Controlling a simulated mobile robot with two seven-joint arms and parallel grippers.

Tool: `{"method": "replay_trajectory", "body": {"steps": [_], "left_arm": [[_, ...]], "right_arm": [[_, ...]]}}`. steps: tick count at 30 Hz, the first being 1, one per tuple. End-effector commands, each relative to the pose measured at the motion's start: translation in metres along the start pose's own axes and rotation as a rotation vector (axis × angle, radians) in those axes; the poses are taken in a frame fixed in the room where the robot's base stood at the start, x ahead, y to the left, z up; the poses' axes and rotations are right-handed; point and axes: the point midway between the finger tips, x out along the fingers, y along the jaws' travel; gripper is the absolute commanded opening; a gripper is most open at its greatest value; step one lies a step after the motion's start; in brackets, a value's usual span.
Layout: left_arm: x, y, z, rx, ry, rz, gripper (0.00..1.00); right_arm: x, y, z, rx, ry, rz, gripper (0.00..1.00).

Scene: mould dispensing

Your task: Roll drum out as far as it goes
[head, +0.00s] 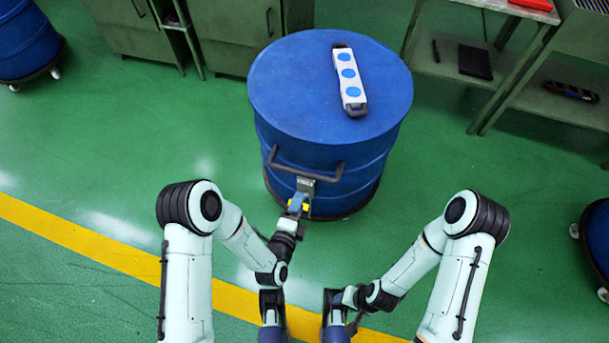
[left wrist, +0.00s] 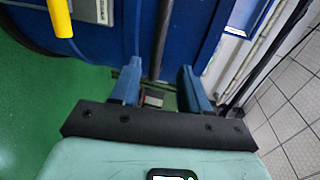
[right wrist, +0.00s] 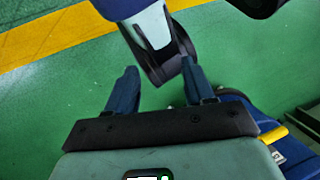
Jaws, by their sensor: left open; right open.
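The blue drum (head: 330,120) stands upright on a dark round base in the middle of the head view. A dark bar handle (head: 335,172) is on its near side, above a small grey plate with a yellow part (head: 304,206). My left gripper (head: 297,203) is at the drum's near side, just below the handle. In the left wrist view it (left wrist: 158,68) is open, with a dark upright bar (left wrist: 163,35) in line with the gap; I cannot tell whether the bar is between the fingers. My right gripper (right wrist: 156,70) is open and empty, low and apart from the drum.
A white bar with blue discs (head: 349,78) lies on the drum's top. Green cabinets (head: 235,30) stand behind, and a shelf table (head: 470,55) is at the back right. Other blue drums stand at far left (head: 25,40) and right edge. Green floor around a yellow line (head: 90,243) is clear.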

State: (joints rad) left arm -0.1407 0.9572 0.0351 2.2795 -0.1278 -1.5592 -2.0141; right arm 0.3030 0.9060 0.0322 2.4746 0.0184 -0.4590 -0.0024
Motion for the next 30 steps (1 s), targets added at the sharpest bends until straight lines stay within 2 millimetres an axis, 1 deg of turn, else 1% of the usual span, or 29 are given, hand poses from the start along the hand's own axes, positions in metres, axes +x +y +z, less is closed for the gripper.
{"method": "replay_trajectory", "body": {"steps": [5, 12, 15, 18, 21, 24, 30], "left_arm": [[0.03, 0.0, 0.001, -0.003, -0.003, -0.002, 0.45], [0.082, 0.002, 0.002, -0.005, -0.004, 0.001, 0.45], [0.099, 0.002, 0.002, -0.005, -0.004, 0.003, 0.45], [0.112, 0.003, 0.001, -0.005, -0.003, 0.004, 0.45], [0.121, 0.002, 0.002, -0.005, -0.003, 0.004, 0.45], [0.125, 0.002, 0.001, -0.005, -0.002, 0.005, 0.45], [0.126, 0.001, 0.001, -0.005, -0.002, 0.005, 0.45]], "right_arm": [[0.003, 0.002, -0.006, 0.002, 0.015, 0.001, 0.53], [0.011, 0.005, -0.019, 0.005, 0.052, 0.002, 0.53], [0.014, 0.006, -0.025, 0.006, 0.066, 0.003, 0.53], [0.017, 0.007, -0.029, 0.007, 0.078, 0.004, 0.53], [0.018, 0.008, -0.032, 0.008, 0.087, 0.004, 0.53], [0.019, 0.008, -0.034, 0.008, 0.092, 0.004, 0.53], [0.018, 0.008, -0.034, 0.008, 0.093, 0.004, 0.53]]}}
